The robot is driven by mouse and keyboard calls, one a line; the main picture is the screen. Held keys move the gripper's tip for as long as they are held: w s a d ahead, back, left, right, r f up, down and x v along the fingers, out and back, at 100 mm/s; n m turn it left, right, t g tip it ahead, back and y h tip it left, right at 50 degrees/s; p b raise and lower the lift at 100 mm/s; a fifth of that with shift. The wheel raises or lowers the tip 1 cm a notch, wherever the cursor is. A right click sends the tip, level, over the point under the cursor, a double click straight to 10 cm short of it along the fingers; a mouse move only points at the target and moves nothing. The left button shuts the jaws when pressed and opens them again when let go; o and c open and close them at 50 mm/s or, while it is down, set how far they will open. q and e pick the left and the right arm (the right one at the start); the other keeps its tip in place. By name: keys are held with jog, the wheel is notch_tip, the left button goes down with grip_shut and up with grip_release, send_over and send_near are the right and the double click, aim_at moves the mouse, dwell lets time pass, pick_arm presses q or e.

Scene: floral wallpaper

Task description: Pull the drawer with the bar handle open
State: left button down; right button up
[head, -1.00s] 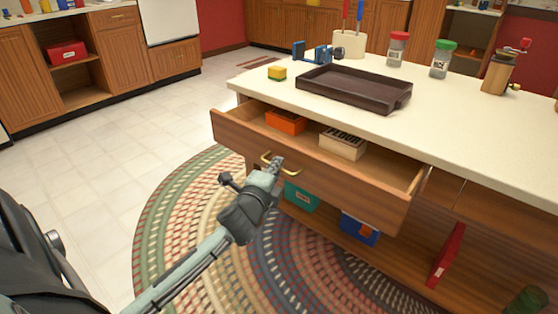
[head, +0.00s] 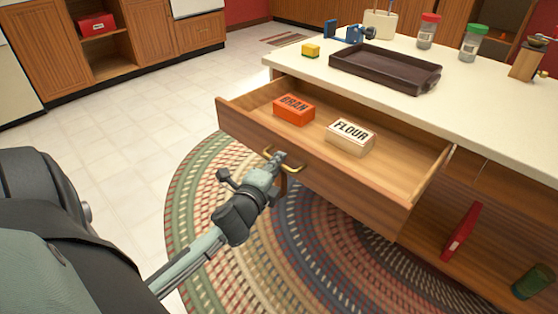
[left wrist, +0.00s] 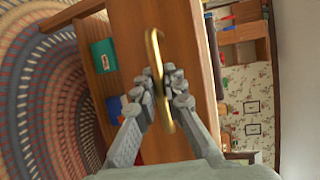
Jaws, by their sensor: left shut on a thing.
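The wooden drawer (head: 330,181) under the counter stands well open, its inside showing in the head view. Its brass bar handle (head: 292,169) is on the front face. My left gripper (head: 279,160) is shut on the handle. In the left wrist view the fingers (left wrist: 167,92) close around the handle (left wrist: 155,50), in front of the drawer front (left wrist: 128,35). An orange box marked BRAN (head: 293,110) and a pale box marked FLOUR (head: 350,137) lie in the drawer. My right gripper is not in view.
A red item (head: 462,232) and a green can (head: 530,282) are on the lower shelf. A braided rug (head: 240,275) covers the floor below.

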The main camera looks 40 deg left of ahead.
pick_arm(q)
jog(key=c, duration=1.6)
grip_release()
jog(key=v, duration=1.2)
